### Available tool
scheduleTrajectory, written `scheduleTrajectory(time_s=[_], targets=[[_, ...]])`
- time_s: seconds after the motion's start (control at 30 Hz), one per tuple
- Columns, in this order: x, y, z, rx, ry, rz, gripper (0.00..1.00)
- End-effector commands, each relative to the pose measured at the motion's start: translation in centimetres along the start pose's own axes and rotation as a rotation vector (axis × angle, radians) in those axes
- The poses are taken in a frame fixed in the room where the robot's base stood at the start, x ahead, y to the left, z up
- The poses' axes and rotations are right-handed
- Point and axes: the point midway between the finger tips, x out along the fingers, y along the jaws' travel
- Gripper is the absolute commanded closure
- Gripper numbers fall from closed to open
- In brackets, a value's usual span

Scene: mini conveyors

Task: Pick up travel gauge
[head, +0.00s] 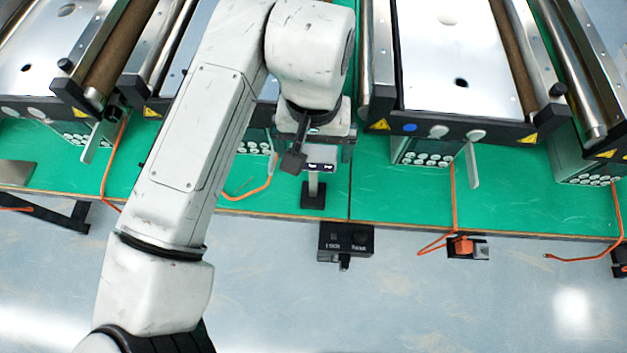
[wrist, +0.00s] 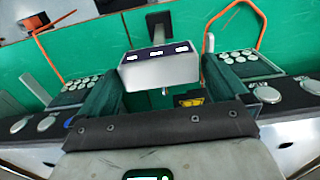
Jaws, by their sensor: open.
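What I take to be the travel gauge is a small silver box (head: 320,166) with a dark label strip, raised on a post with a square black foot (head: 313,195) on the green bench. In the wrist view the box (wrist: 160,72) sits near the centre, its label too small to read. My gripper (head: 316,150) is over the box. In the wrist view its two dark fingers lie on either side of the box, open. I cannot tell whether they touch it. The arm and wrist hide part of the box in the head view.
Mini conveyors (head: 455,65) line the back of the green bench (head: 400,205). Button panels (head: 425,155) and loose orange cables (head: 453,200) are close by. A black control box (head: 345,240) is at the bench's front edge. The floor in front is clear.

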Motion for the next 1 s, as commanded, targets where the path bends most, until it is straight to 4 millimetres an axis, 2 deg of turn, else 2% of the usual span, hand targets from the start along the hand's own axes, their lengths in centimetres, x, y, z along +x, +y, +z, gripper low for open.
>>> scheduleTrajectory(time_s=[0.23, 0.53, 1.0], targets=[[3.2, 0.0, 0.2, -0.001, -0.001, 0.001, 0.0], [3.8, -0.1, 0.2, 0.0, 0.001, 0.0, 0.0], [3.7, 0.0, 0.2, 0.0, 0.001, 0.0, 0.44]])
